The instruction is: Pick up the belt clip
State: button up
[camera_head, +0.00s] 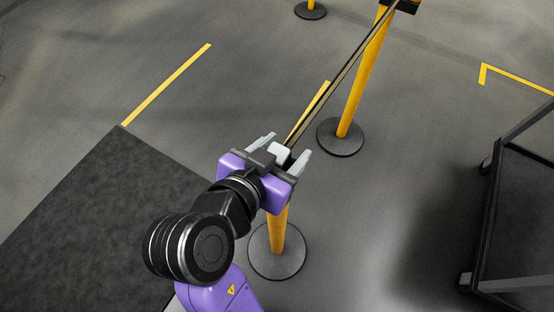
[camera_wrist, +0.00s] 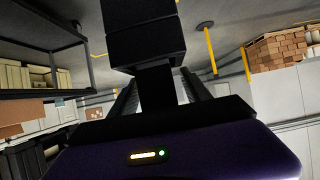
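My gripper (camera_head: 289,144) is at the top of the near yellow post (camera_head: 279,230). Its two grey fingers are spread, with visible gaps on both sides of a small pale piece that looks like the belt clip (camera_head: 280,152). The dark belt (camera_head: 340,77) runs from there up to the far yellow post (camera_head: 364,75). In the wrist view, a large black block (camera_wrist: 145,40), probably the post head, fills the top centre. A narrower dark part (camera_wrist: 157,88) lies between the fingers of my gripper (camera_wrist: 162,84). Finger contact is not visible.
A dark mat (camera_head: 100,200) lies at the left. A black-framed cart (camera_head: 520,210) stands at the right. Another post base (camera_head: 311,11) is at the top. The wrist view shows stacked brown boxes (camera_wrist: 280,50) and a shelf (camera_wrist: 40,93). Floor between mat and cart is mostly open.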

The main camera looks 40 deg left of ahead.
grip_shut()
jog(key=shift+r, duration=0.1)
